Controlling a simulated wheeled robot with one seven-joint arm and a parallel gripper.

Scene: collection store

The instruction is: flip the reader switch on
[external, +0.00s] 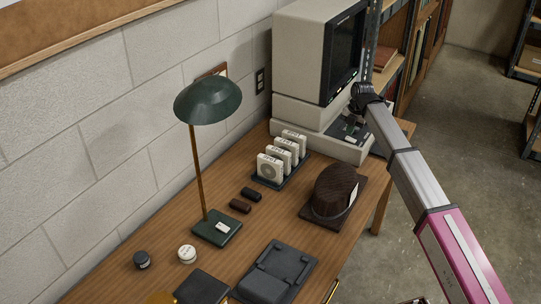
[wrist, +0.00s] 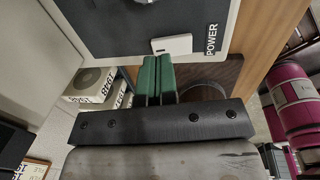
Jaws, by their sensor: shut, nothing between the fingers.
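The reader (external: 306,50) is a beige machine with a dark screen at the back of the desk. Its lower front has a dark panel, which fills the top of the wrist view (wrist: 115,28). A pale rectangular switch (wrist: 172,43) sits on this panel beside the word POWER. My gripper (wrist: 158,60) is shut and empty, its green fingertips side by side right at the switch's edge. I cannot tell whether they touch it or which way the switch is set. In the external view my gripper (external: 352,122) is over the reader's front, its fingers mostly hidden.
Several labelled white boxes (external: 283,155) stand in a rack near the reader. A brown round object (external: 335,188) sits on a dark base in front. A green lamp (external: 208,98) stands farther left. The floor right of the desk is open.

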